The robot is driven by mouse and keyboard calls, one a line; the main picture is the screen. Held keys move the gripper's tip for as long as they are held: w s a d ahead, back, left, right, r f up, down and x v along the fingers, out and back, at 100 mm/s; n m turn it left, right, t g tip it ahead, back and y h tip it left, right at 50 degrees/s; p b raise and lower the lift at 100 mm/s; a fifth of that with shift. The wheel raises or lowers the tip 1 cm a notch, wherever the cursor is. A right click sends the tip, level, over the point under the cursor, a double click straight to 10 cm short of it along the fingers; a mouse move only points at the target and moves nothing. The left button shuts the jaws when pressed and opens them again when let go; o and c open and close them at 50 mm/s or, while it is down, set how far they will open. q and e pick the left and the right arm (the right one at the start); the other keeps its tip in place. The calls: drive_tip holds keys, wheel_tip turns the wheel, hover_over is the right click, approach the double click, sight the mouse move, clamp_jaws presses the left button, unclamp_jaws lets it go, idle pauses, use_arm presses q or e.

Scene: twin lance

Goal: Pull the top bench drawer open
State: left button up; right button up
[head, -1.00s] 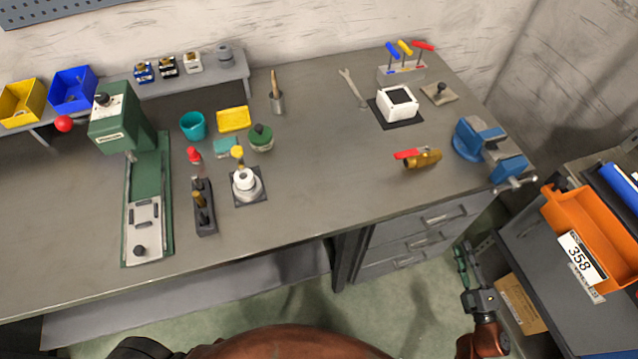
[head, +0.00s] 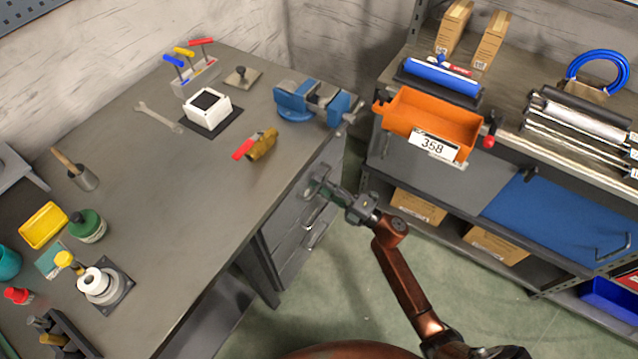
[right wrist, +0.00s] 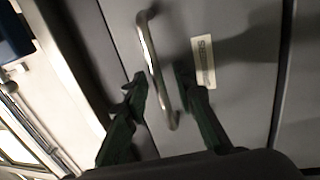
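The bench drawers (head: 287,217) are grey and stacked under the right end of the workbench. They look closed. My right gripper (head: 319,186) is at the front of the top drawer, hiding most of its handle in the head view. In the right wrist view, a curved metal handle (right wrist: 152,62) lies between the two dark green fingers of the gripper (right wrist: 161,88). The fingers are apart, one on each side of the handle, with gaps visible. A pale label (right wrist: 203,62) is on the drawer face. My left gripper is not in view.
The bench top (head: 190,210) carries a blue vise (head: 310,100) and a brass valve with a red lever (head: 260,145) above the drawers. A shelf unit with an orange bin (head: 435,118) stands to the right. Green floor is clear between them.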

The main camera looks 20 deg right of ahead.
clamp_jaws()
idle(0.7)
